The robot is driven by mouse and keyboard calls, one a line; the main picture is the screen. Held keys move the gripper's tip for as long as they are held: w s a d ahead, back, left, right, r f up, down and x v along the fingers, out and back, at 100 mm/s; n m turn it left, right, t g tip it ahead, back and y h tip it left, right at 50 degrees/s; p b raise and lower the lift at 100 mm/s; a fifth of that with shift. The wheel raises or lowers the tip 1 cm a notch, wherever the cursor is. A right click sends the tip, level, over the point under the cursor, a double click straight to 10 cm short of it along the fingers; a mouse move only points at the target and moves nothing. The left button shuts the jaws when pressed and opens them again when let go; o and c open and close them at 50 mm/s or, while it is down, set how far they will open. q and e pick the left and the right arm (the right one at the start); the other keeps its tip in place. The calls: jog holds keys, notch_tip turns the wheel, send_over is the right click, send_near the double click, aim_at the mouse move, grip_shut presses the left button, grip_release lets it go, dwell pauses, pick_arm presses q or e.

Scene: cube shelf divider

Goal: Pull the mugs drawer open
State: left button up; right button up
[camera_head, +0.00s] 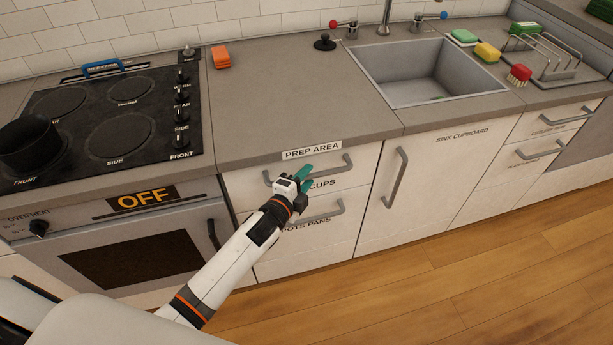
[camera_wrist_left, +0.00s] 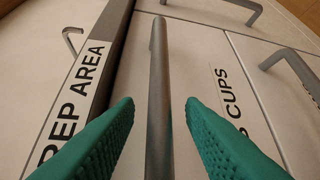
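The top drawer (camera_head: 245,190) under the counter is white, and its label is partly hidden, with "CUPS" readable. It looks shut. Its grey bar handle (camera_head: 342,168) also shows in the left wrist view (camera_wrist_left: 158,60), running between my two green fingers. My left gripper (camera_head: 303,180) is in front of this drawer, at the handle. In the left wrist view my left gripper (camera_wrist_left: 159,104) is open, with a gap visible on each side of the bar. My right gripper is not in view.
A "POTS PANS" drawer (camera_head: 300,245) with its own handle sits directly below. The counter edge with the "PREP AREA" label (camera_head: 312,150) is just above. The oven (camera_head: 130,250) stands left and the sink cupboard (camera_head: 430,180) right. The wooden floor in front is clear.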

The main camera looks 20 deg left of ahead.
pick_arm(q)
jog(key=shift+w+d, duration=0.1)
jog(key=shift+w, duration=0.35)
jog(key=shift+c, duration=0.4)
grip_shut()
jog(key=shift+f, duration=0.1)
